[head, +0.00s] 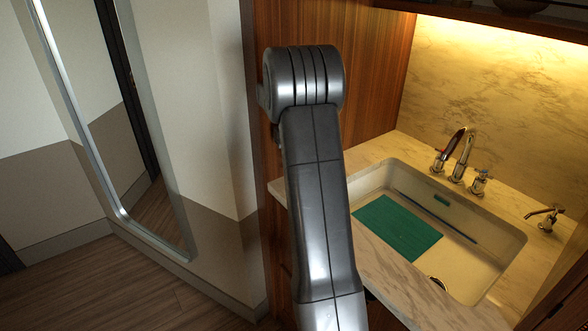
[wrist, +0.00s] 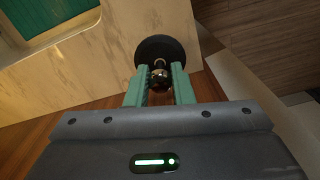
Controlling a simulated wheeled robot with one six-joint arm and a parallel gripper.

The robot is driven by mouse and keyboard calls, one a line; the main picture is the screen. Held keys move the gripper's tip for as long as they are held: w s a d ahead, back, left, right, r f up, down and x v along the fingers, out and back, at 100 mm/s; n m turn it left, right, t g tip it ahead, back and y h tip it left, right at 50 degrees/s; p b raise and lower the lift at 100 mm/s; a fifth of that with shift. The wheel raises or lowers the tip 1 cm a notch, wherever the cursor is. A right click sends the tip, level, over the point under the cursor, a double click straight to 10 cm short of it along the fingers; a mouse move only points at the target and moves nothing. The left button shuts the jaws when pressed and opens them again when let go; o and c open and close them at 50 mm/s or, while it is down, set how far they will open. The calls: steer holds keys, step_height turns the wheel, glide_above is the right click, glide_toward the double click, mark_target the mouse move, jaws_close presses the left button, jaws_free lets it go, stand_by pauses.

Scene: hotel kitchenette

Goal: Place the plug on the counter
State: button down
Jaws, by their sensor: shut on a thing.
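The plug (wrist: 160,45) is a black disc with a shiny metal knob and ring. In the wrist view my gripper (wrist: 159,74) has its two green fingers shut on the knob. The disc lies beyond the fingertips, over the corner of the pale marble counter (wrist: 105,52). I cannot tell whether the disc touches the counter or hangs above it. In the head view the counter (head: 375,263) runs around the sink. My arm covers the middle of that view, and the gripper and plug do not show there.
The sink (head: 470,268) holds a green mat (head: 397,227). A faucet (head: 460,155) with handles stands behind it, and a small dispenser tap (head: 545,218) at the right. A wood panel (head: 375,70) rises at the counter's left end. Open floor (head: 130,285) lies left.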

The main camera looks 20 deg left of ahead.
step_height(320, 180, down, 4)
steer(key=shift+d+f+p, duration=0.1)
steer(key=shift+f+p, duration=0.1)
steer(key=shift+p, duration=0.2)
steer(key=shift+w+a+f, duration=0.1)
steer(key=shift+a+f, duration=0.1)
steer(key=shift+f, duration=0.25)
steer(key=shift+f, duration=0.2)
steer(key=c, duration=1.3)
jaws_free()
steer(key=shift+o, duration=0.2)
steer(key=shift+r, duration=0.1)
step_height(320, 180, up, 12)
steer(key=shift+r+b, duration=0.15)
steer(key=shift+b, duration=0.3)
